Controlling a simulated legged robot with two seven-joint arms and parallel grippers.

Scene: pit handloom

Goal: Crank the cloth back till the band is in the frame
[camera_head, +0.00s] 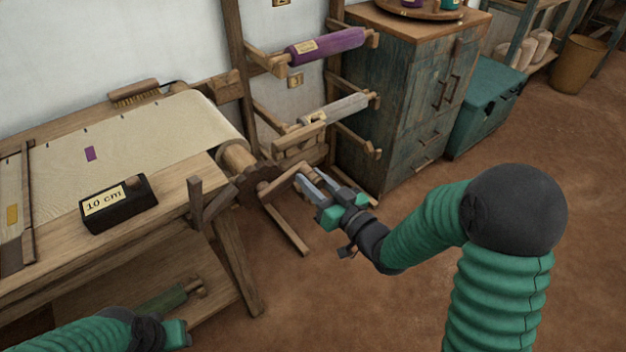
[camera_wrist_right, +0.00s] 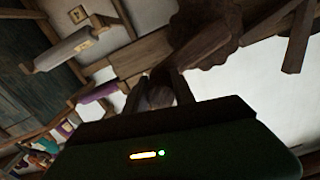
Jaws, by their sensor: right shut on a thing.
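The cream cloth (camera_head: 140,135) lies over the loom and wraps the wooden roller (camera_head: 238,158) at its right end. A small purple band (camera_head: 90,154) shows on the cloth, right of a dark upright bar (camera_head: 28,200). A wooden crank (camera_head: 280,187) sits beside the toothed wheel (camera_head: 258,178) on the roller's end. My right gripper (camera_head: 308,187) is shut on the crank's handle, which also shows between the fingers in the wrist view (camera_wrist_right: 160,95). My left gripper (camera_head: 175,335) is at the lower left edge, its fingers not clear.
A black box labelled 10 cm (camera_head: 118,203) sits on the loom's front beam. A brush (camera_head: 135,94) lies at the back. A rack holds a purple roll (camera_head: 325,46) and a grey roll (camera_head: 340,110). A cabinet (camera_head: 410,90) stands behind; the floor at right is clear.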

